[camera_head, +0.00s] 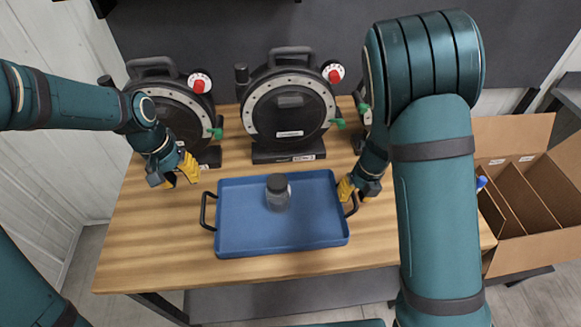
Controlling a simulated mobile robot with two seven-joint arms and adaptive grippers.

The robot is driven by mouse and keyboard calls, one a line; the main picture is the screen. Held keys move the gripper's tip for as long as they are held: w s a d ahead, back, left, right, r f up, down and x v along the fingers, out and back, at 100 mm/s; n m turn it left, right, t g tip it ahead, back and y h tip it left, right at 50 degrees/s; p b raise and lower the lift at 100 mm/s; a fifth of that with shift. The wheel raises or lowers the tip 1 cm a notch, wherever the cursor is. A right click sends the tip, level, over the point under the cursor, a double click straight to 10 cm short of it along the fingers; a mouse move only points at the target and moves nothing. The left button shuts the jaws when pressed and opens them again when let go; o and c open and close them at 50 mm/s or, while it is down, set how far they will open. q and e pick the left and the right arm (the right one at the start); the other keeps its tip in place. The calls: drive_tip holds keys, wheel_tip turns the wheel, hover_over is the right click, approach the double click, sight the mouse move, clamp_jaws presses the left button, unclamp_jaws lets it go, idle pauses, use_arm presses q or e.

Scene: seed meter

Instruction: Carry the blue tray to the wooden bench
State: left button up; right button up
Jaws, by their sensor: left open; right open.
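The blue tray (245,237) lies on a wooden-topped table (140,245) in front of me, with a black handle at each short side. A dark jar with a black lid (278,193) stands upright on the tray. My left gripper (178,175) has yellow fingers and is open, above the table to the upper left of the tray's left handle (207,210), apart from it. My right gripper (352,195) is open at the tray's right handle (352,206); its fingers and arm partly cover that handle. I cannot tell whether they touch it.
Round black seed meters (289,107) with grey rings, red knobs and green levers stand along the table's back; one is mostly hidden by my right arm. An open cardboard box with dividers (530,195) stands at the right. The table's front left is clear.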

wheel_tip(320, 180, up, 11)
drive_tip(key=d, duration=0.2)
drive_tip(key=shift+f, duration=0.1)
idle(0.5)
